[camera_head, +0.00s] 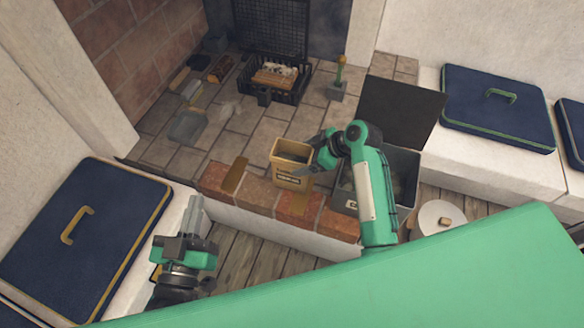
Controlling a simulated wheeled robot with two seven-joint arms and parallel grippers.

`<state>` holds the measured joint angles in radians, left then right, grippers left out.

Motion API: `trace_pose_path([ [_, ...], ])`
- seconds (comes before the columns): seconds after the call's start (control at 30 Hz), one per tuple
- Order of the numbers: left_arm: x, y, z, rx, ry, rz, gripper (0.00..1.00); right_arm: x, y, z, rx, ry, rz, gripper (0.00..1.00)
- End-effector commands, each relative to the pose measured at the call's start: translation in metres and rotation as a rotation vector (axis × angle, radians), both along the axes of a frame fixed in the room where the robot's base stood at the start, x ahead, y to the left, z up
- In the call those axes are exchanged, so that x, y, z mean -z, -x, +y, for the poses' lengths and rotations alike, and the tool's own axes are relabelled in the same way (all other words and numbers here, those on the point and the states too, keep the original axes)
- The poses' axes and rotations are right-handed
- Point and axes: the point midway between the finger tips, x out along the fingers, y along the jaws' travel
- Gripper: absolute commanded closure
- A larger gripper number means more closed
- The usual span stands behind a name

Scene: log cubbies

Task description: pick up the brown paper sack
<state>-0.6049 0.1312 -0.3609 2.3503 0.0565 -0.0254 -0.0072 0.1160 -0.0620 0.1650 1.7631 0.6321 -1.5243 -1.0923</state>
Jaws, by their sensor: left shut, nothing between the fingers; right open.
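A tan-brown, open-topped sack (291,177) with a dark printed label stands upright on the brick hearth edge, in the middle of the head view. Its inside looks dark. My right gripper (312,166) is at the right side of the sack's rim, its fingers close to or overlapping it; I cannot tell whether they touch. It is open, and my green forearm partly hides it. My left gripper (194,215) is shut and empty, lower left of the sack, over the gap in front of the hearth.
A grey bin (405,168) with a raised dark lid (400,113) stands right of the sack. A round white lidded container (441,217) is further right. Blue cushions (82,228) flank the hearth.

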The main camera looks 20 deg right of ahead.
Motion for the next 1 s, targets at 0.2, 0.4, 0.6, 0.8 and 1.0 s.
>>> trace_pose_path([
  [0.2, -0.039, -0.007, 0.012, -0.039, 0.05, -0.212, 1.0, 0.018, -0.011, 0.012, 0.001, -0.004, 0.0, 0.11],
  [0.4, -0.063, -0.005, 0.019, -0.06, 0.081, -0.341, 1.0, 0.029, -0.017, 0.022, 0.001, -0.002, 0.0, 0.11],
  [0.6, -0.069, -0.005, 0.021, -0.064, 0.088, -0.367, 1.0, 0.03, -0.018, 0.023, 0.001, 0.0, -0.001, 0.11],
  [0.8, -0.069, -0.005, 0.021, -0.064, 0.087, -0.366, 1.0, 0.03, -0.018, 0.023, 0.001, 0.0, -0.001, 0.27],
  [1.0, -0.069, -0.005, 0.021, -0.064, 0.087, -0.365, 1.0, 0.03, -0.018, 0.023, 0.0, 0.0, 0.0, 0.64],
])
